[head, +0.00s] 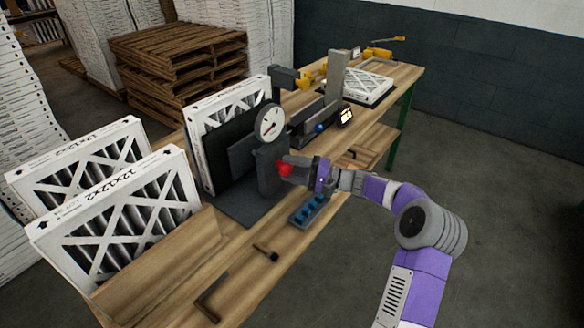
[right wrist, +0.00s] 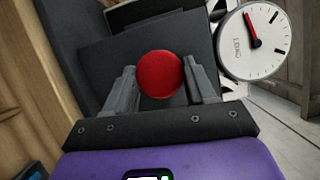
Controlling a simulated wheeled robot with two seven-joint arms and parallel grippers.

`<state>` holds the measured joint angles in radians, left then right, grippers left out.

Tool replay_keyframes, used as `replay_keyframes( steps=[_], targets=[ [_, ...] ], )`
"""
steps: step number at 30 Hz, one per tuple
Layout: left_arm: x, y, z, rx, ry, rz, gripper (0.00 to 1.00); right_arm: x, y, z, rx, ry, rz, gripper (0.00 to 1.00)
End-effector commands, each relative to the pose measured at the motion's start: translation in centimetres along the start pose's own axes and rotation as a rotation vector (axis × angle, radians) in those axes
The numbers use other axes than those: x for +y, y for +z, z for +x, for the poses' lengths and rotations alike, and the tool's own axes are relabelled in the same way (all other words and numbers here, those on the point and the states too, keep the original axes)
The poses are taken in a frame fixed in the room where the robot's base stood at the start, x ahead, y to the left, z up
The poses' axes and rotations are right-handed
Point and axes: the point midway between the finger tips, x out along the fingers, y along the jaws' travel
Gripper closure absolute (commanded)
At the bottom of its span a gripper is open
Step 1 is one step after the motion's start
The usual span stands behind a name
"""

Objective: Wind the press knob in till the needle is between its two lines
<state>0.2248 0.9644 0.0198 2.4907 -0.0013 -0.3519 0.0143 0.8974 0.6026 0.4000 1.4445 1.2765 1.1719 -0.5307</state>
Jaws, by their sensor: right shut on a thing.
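The press (head: 268,170) is a dark grey block on a dark base plate at the bench's edge. Its red knob (head: 284,168) faces my right arm and also shows as a round red ball in the right wrist view (right wrist: 160,74). My right gripper (head: 297,170) is shut on the knob, with a finger on either side of it (right wrist: 160,88). The white dial (head: 269,123) stands above the press. In the right wrist view its red needle (right wrist: 251,28) points up, left of two thick black lines and not between them. My left gripper is not in view.
Boxed filters (head: 120,215) stand at the left, and another filter (head: 225,120) stands behind the press. A blue tray (head: 308,209) and small dark tools (head: 266,252) lie near the bench's front edge. Open floor is at the right.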

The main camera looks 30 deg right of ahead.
Motion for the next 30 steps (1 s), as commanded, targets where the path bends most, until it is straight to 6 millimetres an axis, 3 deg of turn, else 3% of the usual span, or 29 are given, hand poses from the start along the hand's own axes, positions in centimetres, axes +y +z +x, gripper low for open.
replay_keyframes(
  steps=[14,30],
  targets=[
    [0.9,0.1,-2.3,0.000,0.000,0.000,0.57,0.2,0.1,0.0,-0.001,-0.173,0.425,0.75],
    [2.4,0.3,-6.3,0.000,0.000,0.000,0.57,0.3,0.3,0.1,0.000,-0.361,0.877,0.75]
  ],
)
